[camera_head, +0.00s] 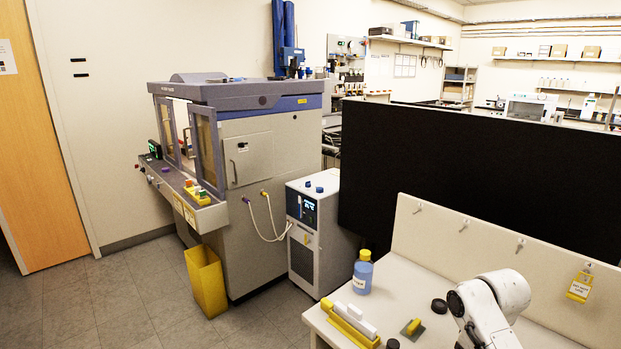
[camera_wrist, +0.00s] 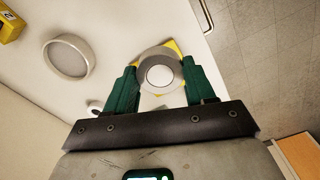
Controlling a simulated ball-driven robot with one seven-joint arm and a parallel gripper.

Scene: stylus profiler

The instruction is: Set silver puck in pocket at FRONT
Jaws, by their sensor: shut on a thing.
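In the wrist view, my gripper (camera_wrist: 160,68) has its two green fingers on either side of a round silver-grey puck (camera_wrist: 147,61) with a pale, ringed centre. The fingers are shut on it. A yellow piece (camera_wrist: 175,47) shows behind the puck; I cannot tell whether the puck touches it. In the head view my arm is at the lower right over the bench, and its gripper is not clear there. I cannot make out a pocket marked FRONT in either view.
In the wrist view, a round pale-rimmed dish (camera_wrist: 50,68) lies left of the puck. In the head view, the white bench (camera_head: 390,285) carries a blue bottle (camera_head: 362,275) and a yellow-and-white block (camera_head: 347,324). A large grey instrument (camera_head: 255,215) stands left, beyond open floor.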

